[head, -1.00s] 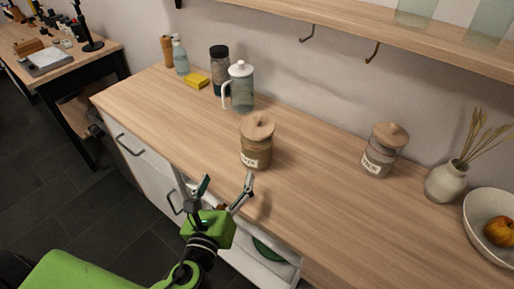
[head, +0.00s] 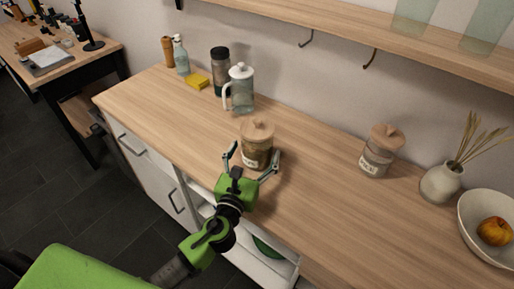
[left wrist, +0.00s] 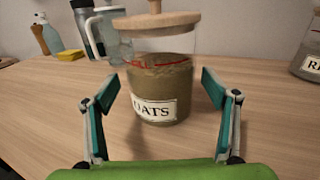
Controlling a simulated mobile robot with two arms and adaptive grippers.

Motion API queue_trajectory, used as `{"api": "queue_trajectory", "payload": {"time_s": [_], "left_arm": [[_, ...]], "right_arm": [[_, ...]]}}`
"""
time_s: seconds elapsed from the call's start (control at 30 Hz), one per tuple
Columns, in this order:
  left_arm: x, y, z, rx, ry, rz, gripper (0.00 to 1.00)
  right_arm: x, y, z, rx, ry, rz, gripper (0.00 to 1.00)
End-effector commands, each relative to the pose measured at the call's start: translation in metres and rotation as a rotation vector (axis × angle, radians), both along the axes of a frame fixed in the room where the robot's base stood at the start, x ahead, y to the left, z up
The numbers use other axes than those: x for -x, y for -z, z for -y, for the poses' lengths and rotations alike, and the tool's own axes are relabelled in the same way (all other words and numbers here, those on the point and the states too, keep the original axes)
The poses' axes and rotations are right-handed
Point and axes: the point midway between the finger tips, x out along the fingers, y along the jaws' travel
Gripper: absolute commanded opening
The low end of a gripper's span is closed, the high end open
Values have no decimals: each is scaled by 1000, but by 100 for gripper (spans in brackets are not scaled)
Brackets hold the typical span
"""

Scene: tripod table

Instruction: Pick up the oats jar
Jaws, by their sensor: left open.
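The oats jar (head: 257,147) is glass with a wooden lid and stands upright on the wooden counter. In the left wrist view the oats jar (left wrist: 160,85) shows its label, partly cut to "OATS", and tan contents. My left gripper (head: 252,160) is open in front of the jar. In the left wrist view the fingers of my left gripper (left wrist: 157,92) stand to either side of the jar, with a gap on each side. The jar's far side is hidden. My right gripper is not in view.
A similar jar (head: 381,151) stands to the right, near a vase (head: 440,182) and a bowl (head: 470,222). A glass pitcher (head: 241,92), a dark-lidded bottle (head: 220,72) and a yellow sponge (head: 196,81) are behind left. A shelf with hooks hangs above. The counter around the oats jar is clear.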

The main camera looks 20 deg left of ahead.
Motion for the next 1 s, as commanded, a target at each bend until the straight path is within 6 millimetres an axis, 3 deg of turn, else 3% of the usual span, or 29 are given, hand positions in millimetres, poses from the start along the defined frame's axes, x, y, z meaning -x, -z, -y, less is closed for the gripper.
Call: {"api": "queue_trajectory", "payload": {"time_s": [0.2, 0.43, 0.47, 0.7, 1.0], "left_arm": [[-26, 0, 1, 1, 0, 1, 78], [-27, 1, 1, 1, 1, 0, 78], [-27, 1, 1, 1, 1, 0, 76], [-27, 1, 1, 1, 1, 0, 17], [-28, -4, 1, 1, 1, 5, 17]], "right_arm": [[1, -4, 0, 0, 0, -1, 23], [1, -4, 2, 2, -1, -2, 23], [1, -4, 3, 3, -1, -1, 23], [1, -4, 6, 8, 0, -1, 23], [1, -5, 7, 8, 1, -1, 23]]}}
